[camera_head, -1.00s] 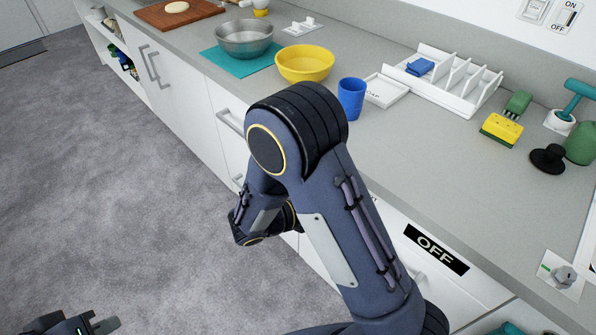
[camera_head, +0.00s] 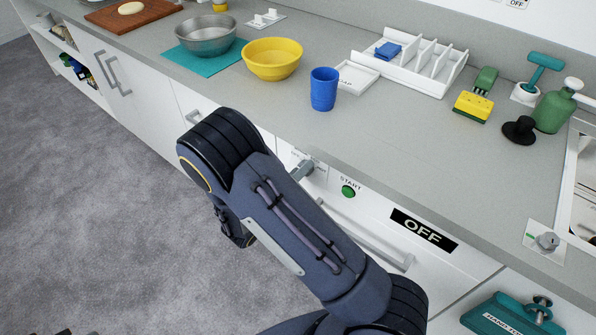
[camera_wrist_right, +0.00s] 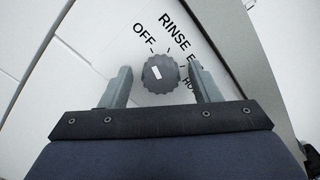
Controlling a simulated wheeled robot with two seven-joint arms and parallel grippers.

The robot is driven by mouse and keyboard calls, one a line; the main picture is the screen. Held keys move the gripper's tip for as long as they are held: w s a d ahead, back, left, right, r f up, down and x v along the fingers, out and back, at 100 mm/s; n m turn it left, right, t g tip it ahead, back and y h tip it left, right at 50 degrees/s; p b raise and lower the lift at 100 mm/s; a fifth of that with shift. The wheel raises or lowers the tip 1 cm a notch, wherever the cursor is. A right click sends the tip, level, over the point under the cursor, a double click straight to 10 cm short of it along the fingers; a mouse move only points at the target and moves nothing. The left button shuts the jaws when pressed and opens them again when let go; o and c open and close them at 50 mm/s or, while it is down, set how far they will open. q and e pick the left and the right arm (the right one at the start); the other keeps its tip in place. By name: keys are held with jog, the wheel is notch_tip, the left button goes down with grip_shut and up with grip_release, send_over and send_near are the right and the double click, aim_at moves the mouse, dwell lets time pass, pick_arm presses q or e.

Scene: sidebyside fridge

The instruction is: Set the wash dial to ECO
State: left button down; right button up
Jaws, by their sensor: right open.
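The wash dial (camera_wrist_right: 160,73) is a dark grey ribbed knob with a white mark, on a white panel in the right wrist view. Its mark leans up and left, roughly toward the OFF label (camera_wrist_right: 143,34). RINSE (camera_wrist_right: 180,33) is printed right of that; a label starting with E (camera_wrist_right: 191,60) is partly hidden by a finger. My right gripper (camera_wrist_right: 161,85) is open, one finger on each side of the dial, with gaps visible. In the head view my right arm hides most of that gripper. Only a sliver of my left gripper shows at the bottom left edge.
The dishwasher front has a green START button (camera_head: 348,191) and a black OFF display (camera_head: 423,229). The counter above holds a blue cup (camera_head: 323,89), a yellow bowl (camera_head: 272,59) and a white rack (camera_head: 415,62). Another grey knob (camera_head: 547,242) is at the right.

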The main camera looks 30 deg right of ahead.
jog(key=shift+c, duration=0.5)
jog(key=c, duration=0.9)
jog(key=shift+m, duration=0.4)
jog(key=shift+s+d+f+m+b, duration=0.15)
jog(key=shift+m+b, duration=1.55)
jog(key=shift+m, duration=1.5)
jog(key=shift+s+a+r+m+b, duration=0.1)
jog(key=shift+m+b, duration=1.6)
jog(key=shift+m, duration=1.5)
jog(key=shift+s+d+f+m+b, duration=0.15)
jog(key=shift+m+b, duration=1.55)
jog(key=shift+m, duration=1.5)
jog(key=shift+r, duration=0.15)
